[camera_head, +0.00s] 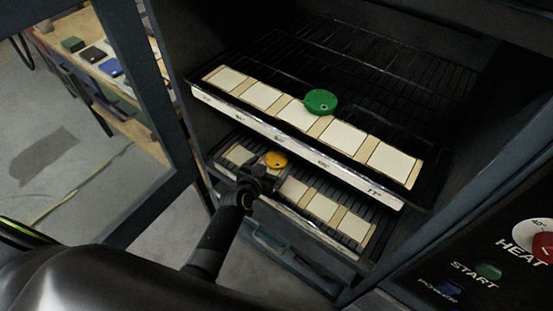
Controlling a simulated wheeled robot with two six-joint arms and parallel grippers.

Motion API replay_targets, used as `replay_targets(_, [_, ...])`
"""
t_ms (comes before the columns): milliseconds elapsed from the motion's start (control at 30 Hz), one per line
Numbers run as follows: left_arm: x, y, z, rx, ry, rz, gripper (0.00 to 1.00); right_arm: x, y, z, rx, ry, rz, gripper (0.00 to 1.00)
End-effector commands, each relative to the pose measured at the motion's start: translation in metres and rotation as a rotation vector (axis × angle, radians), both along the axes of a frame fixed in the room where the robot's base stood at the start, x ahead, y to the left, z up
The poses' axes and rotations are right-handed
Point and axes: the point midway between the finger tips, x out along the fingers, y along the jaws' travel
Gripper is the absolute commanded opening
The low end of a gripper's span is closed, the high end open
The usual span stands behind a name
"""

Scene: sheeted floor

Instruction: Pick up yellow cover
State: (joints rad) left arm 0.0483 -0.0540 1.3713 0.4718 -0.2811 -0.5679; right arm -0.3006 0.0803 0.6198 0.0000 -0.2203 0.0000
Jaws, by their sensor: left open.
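The yellow cover (276,159) is a small round disc on the lower rack (335,240), near its left part. My left gripper (266,172) is at the front of the lower rack, right by the yellow cover on its near side. It is open, and the cover does not look held. Whether a finger touches the cover is too small to tell. My left arm comes up from the bottom left and hides part of the rack's front. My right gripper is not in view.
A green disc (321,101) sits on the upper rack (300,142), which overhangs the lower one. Pale square tiles line both racks. An open door frame (140,100) stands at left, with a wooden shelf (120,75) beyond. A control panel (480,270) is at right.

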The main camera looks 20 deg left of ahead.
Motion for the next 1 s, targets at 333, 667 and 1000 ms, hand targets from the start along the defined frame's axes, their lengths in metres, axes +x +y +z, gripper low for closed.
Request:
replay_targets(333, [0.022,-0.004,-0.009,-0.001,0.0,0.0,0.9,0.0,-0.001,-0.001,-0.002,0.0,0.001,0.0])
replay_targets(667, [0.022,-0.004,-0.009,-0.001,0.0,0.0,0.73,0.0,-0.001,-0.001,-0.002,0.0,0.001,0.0])
replay_targets(1000, [0.022,-0.004,-0.008,0.0,-0.003,0.001,0.35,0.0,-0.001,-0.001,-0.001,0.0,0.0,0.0])
